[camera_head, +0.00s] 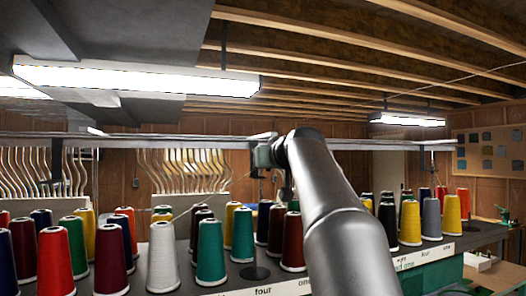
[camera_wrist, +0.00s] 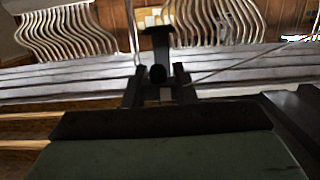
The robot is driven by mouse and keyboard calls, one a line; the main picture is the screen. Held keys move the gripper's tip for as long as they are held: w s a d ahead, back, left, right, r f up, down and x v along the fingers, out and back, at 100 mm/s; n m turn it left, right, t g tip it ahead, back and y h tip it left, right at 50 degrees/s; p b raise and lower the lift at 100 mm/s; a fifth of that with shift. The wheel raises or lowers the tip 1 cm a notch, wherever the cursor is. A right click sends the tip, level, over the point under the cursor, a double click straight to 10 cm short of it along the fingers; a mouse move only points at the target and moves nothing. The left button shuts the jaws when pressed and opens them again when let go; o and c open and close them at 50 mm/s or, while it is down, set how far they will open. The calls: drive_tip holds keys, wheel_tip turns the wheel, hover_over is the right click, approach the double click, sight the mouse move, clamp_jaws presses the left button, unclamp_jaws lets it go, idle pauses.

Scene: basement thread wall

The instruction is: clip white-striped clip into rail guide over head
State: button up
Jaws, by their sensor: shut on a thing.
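The grey rail (camera_head: 190,143) runs across the head view above the thread cones; it crosses the wrist view as grey bands (camera_wrist: 60,80). My gripper (camera_wrist: 158,88) is raised to the rail's height.
Several thread cones, such as a white one (camera_head: 163,256) and a teal one (camera_head: 211,252), stand on the shelf below. Ceiling lamps (camera_head: 140,79) hang overhead. A thin thread (camera_wrist: 235,64) slants across the rail. Curved pale rods (camera_wrist: 62,35) hang behind it.

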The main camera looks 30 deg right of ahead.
sight(254, 173)
drive_tip(key=w+p, duration=0.3)
drive_tip(key=w, duration=0.2)
drive_tip(key=shift+w+d+p, duration=0.1)
drive_tip(key=shift+w+p, duration=0.25)
drive_tip(key=shift+w+f+b, duration=0.35)
drive_tip(key=shift+f+b, duration=0.2)
drive_tip(key=shift+f, duration=0.25)
drive_tip(key=shift+s+d+f+b, duration=0.1)
drive_tip(key=shift+f+b, duration=0.4)
drive_tip(key=shift+b, duration=0.05)
drive_tip(key=shift+f, duration=0.15)
drive_tip(key=o, duration=1)
